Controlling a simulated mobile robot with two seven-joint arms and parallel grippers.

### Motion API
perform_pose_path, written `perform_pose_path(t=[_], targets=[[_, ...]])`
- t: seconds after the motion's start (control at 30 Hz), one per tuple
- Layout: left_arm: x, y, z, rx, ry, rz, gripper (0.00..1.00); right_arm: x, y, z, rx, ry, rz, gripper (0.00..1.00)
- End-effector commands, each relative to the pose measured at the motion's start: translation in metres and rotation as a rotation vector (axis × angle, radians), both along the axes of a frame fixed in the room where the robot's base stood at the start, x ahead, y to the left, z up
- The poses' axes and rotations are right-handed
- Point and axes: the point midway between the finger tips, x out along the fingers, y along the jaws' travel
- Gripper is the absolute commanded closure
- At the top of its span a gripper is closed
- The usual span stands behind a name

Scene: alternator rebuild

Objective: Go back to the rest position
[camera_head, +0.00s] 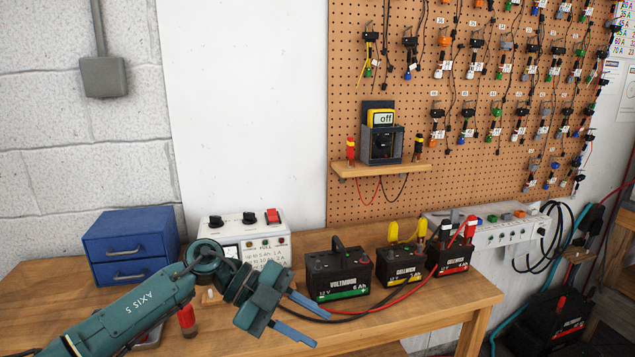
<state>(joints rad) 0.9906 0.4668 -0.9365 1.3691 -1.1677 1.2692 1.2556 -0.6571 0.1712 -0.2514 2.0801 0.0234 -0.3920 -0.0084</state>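My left gripper (303,319) is over the front of the wooden bench (400,322), with its arm coming in from the lower left. Its two blue fingers are spread apart with nothing between them. It is in front of a green-striped battery (338,274) and a white instrument box (270,250), which my arm partly covers. My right gripper is not in view.
A blue drawer unit (128,247) stands at the back left. A yellow-striped battery (402,268) and a red-striped battery (449,257) stand to the right, with red and black cables. A red-topped item (187,321) is beside my arm. A pegboard (440,150) hangs behind.

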Motion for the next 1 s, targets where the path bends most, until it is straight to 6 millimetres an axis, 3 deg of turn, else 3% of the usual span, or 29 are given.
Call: perform_pose_path(t=[0.03,0.1,0.2,0.33,0.47,0.57,0.67,0.8,0.9,1.0], targets=[[-0.015,-0.02,-0.004,-0.145,0.02,0.011,0.67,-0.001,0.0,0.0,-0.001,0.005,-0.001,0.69],[-0.028,-0.039,-0.001,-0.333,0.033,0.063,0.67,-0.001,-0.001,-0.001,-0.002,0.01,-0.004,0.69],[-0.037,-0.051,0.004,-0.568,0.062,0.197,0.67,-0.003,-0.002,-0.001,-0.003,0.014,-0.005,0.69],[-0.038,-0.043,0.001,-0.791,0.119,0.459,0.67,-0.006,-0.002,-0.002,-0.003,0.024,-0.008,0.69],[-0.035,-0.015,-0.024,-0.897,0.196,0.785,0.67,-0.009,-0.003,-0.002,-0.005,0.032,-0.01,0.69],[-0.041,0.015,-0.059,-0.89,0.274,1.052,0.67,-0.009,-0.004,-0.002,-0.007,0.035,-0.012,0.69],[-0.059,0.048,-0.105,-0.808,0.368,1.309,0.67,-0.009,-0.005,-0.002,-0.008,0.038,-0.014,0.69],[-0.107,0.09,-0.171,-0.604,0.514,1.596,0.67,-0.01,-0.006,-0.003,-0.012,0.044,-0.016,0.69],[-0.146,0.109,-0.206,-0.452,0.608,1.716,0.67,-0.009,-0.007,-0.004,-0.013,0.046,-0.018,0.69],[-0.176,0.12,-0.226,-0.341,0.672,1.779,0.67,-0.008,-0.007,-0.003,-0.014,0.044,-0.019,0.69]])
